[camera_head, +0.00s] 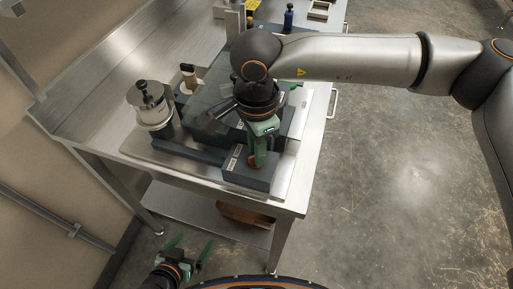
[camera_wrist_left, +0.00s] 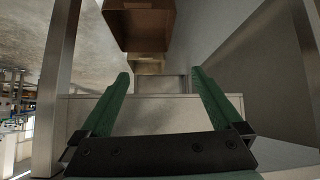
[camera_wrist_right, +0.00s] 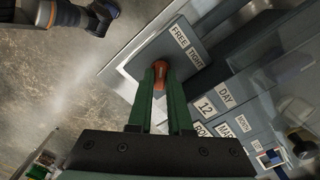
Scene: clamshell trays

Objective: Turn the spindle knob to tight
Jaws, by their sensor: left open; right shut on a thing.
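The spindle knob (camera_wrist_right: 160,68) is a small orange-red piece on a dark grey block (camera_wrist_right: 205,25), beside labels reading FREE and TIGHT. In the head view the block (camera_head: 237,178) is at the front right of the machine, and the knob is mostly hidden by the gripper. My right gripper (camera_head: 260,155) comes down from above, and its green fingers (camera_wrist_right: 161,82) are shut on the knob. Which label the knob points to I cannot tell. My left gripper (camera_head: 187,245) is open and empty, low in front of the table; its spread fingers also show in the left wrist view (camera_wrist_left: 160,85).
The steel table (camera_head: 290,200) carries the grey machine with DAY and MONTH labels (camera_wrist_right: 225,95). A round metal-topped pot (camera_head: 150,105) stands at its left. A lower shelf holds a brown box (camera_head: 245,215). The floor at right is clear.

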